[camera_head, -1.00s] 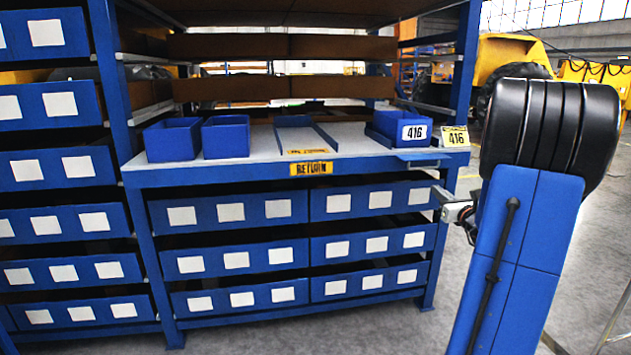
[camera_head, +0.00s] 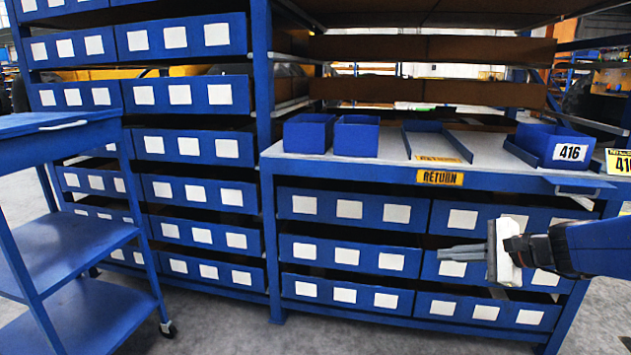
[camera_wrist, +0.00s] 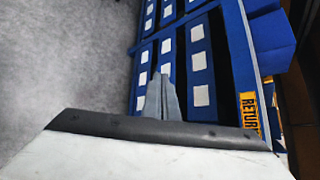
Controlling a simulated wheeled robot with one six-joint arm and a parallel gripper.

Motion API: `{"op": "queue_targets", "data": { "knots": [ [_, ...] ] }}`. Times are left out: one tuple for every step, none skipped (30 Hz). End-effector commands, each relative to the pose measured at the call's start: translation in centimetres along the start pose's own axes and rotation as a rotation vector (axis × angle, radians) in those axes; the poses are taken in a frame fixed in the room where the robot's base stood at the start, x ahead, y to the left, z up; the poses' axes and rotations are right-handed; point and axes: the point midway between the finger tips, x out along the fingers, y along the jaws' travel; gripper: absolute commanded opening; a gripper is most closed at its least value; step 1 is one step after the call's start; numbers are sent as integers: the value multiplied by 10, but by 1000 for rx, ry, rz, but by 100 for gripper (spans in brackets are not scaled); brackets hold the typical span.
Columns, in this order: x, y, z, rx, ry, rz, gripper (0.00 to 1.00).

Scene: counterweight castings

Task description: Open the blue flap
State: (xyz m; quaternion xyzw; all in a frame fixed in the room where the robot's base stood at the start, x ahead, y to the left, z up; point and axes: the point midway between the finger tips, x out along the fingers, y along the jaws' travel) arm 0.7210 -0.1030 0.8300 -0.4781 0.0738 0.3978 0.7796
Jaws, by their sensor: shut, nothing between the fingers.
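No piece is plainly marked as the flap. A blue panel with a grey handle (camera_head: 580,187) sits under the right end of the bench top, below a blue bin marked 416 (camera_head: 550,147). It looks closed, but I cannot tell whether it is the flap or a drawer. My gripper (camera_head: 443,253) is shut and empty in front of the lower drawer rows, pointing left, below and left of that handle. In the wrist view my gripper's fingers (camera_wrist: 161,84) are together, with label-fronted drawers beyond them. The handled panel is not clear in that view.
The bench (camera_head: 385,174) carries a yellow RETURN label (camera_head: 440,178), two blue bins (camera_head: 309,135) and a low open tray (camera_head: 436,143). Shelving with labelled drawers (camera_head: 189,147) stands left. A blue cart (camera_head: 85,246) is at the near left. Grey floor lies between.

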Motion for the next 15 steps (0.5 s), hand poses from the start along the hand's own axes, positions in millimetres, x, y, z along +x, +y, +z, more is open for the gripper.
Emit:
{"op": "queue_targets", "data": {
  "knots": [
    [2,20,20,-98,1,65,0],
    [2,32,28,-153,4,104,0],
    [1,49,38,-229,9,155,0],
    [0,61,44,-287,12,193,0],
    [-2,73,50,-344,15,230,0],
    [-5,88,57,-422,20,277,0],
    [-8,99,61,-481,24,312,0],
    [-11,110,65,-541,27,347,0],
    [-16,124,68,-619,33,392,0],
    [-20,134,71,-679,38,424,0],
    [-24,143,72,-740,42,456,0],
    [-30,154,74,-821,50,497,0],
    [-35,163,74,-880,55,526,0],
    [-40,170,74,-941,61,557,0],
    [-48,180,73,-1023,70,595,0]
  ]
}}
